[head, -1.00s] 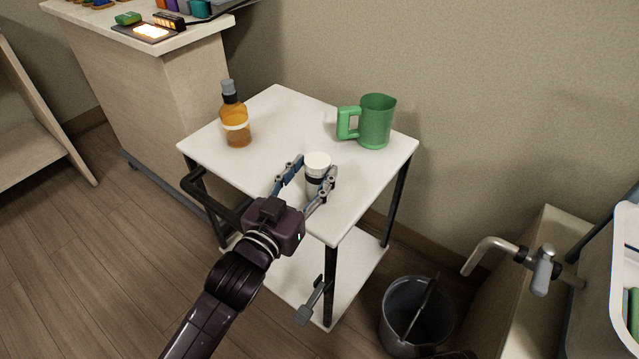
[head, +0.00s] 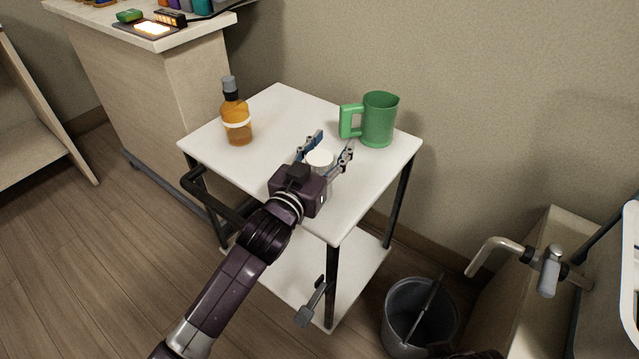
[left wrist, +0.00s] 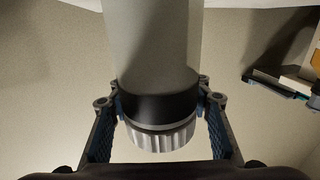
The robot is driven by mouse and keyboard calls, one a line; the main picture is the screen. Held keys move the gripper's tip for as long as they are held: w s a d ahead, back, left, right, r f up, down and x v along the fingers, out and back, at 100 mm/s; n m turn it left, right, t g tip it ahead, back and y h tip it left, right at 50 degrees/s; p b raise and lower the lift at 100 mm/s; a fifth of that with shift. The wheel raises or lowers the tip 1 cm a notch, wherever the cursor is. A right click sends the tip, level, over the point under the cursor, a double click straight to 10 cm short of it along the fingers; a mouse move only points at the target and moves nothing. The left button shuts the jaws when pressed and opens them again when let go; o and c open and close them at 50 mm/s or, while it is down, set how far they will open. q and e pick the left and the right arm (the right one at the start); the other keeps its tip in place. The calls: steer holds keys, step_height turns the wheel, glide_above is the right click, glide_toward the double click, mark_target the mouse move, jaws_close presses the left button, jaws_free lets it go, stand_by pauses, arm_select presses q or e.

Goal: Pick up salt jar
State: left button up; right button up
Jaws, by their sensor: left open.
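The salt jar, a small jar with a white lid (head: 319,158), stands on the white cart top (head: 275,112). My left gripper (head: 329,147) is open, with one finger on each side of the jar. Its palm hides the jar's lower part in the head view. In the left wrist view the jar's pale body (left wrist: 150,50), black band and ribbed white cap sit between the two blue-padded fingers (left wrist: 160,104). The fingers are close to the jar's sides; I cannot tell whether they touch.
A green pitcher (head: 379,120) stands just behind the fingers on the cart. An amber bottle (head: 237,122) stands at the cart's left. A grey bucket (head: 420,313) is on the floor at right. A counter (head: 145,75) stands at back left.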

arm_select(q)
jaws_close()
stand_by(0.3)
steer(key=shift+r, duration=0.1)
